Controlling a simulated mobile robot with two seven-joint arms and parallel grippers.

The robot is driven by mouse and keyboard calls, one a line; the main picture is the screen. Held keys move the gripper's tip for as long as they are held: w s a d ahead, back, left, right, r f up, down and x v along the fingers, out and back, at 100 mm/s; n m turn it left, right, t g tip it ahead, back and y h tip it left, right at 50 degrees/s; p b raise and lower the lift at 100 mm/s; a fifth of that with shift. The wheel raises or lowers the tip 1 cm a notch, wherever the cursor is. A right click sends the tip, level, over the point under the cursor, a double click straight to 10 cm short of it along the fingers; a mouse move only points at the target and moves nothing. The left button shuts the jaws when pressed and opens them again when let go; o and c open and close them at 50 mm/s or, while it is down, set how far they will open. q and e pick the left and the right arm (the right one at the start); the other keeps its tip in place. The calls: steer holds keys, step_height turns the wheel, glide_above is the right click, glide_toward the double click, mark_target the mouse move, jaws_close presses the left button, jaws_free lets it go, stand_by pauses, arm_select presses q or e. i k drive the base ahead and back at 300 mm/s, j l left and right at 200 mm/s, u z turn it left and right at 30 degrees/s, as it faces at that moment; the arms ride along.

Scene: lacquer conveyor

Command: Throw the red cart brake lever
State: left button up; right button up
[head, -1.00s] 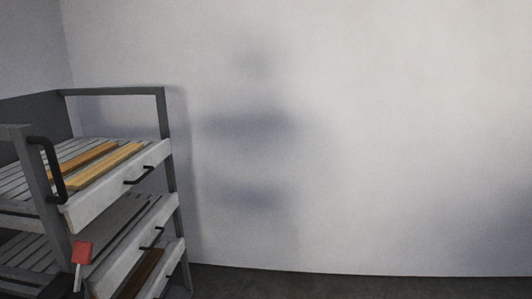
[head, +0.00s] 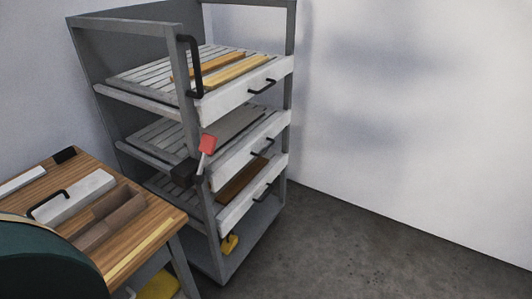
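The red cart brake lever (head: 207,145) has a red block head on a short light stem. It sticks up and outward from a dark bracket (head: 184,172) on the near upright post of the grey cart (head: 185,100). The cart stands at the left of centre against the wall, with several slatted shelves and drawers. Neither of my grippers shows in the head view, so their state and place are hidden.
A wooden table (head: 130,250) stands at the lower left, close to the cart, with a pale handled block (head: 75,193) on it. A dark green rounded object (head: 45,265) fills the lower left corner. The floor (head: 350,235) right of the cart is clear up to the white wall.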

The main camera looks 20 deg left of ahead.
mark_target(208, 142)
steer(key=u, duration=1.25)
